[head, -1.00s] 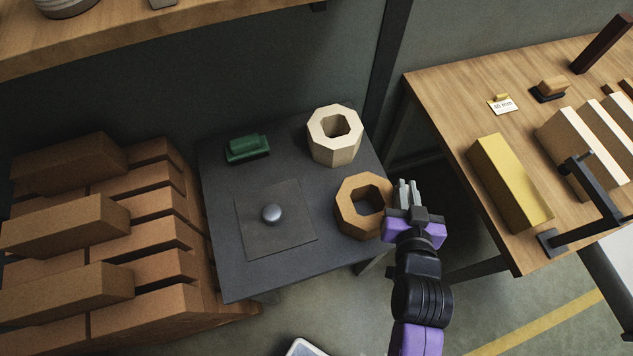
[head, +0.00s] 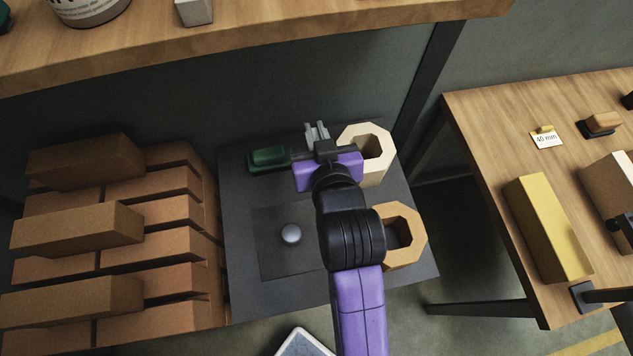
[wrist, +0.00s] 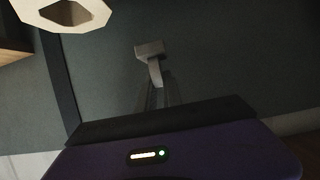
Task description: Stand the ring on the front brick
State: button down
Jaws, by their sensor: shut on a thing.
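The pale ring also shows at the top left of the wrist view (wrist: 92,14). My gripper (head: 316,131) is just left of the pale ring and apart from it in the wrist view. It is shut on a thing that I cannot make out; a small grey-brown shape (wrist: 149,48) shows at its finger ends. My arm hides part of the tan ring. The front brick (head: 65,298) juts from the brick stack at left.
Two more bricks jut out behind it, a middle one (head: 75,228) and a back one (head: 82,163). A green object (head: 265,160) and a grey knob (head: 290,233) are on the dark table (head: 245,290). A wooden bench (head: 480,130) is at right, a shelf (head: 250,55) above.

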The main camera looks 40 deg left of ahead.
jog(key=shift+s+a+f, duration=0.1)
jog(key=shift+a+f, duration=0.15)
jog(key=shift+f, duration=0.05)
notch_tip(320, 180, down, 19)
jog(key=shift+f, duration=0.1)
jog(key=shift+f+b, duration=0.1)
jog(key=shift+b, duration=0.3)
jog(key=c, duration=1.5)
grip_release()
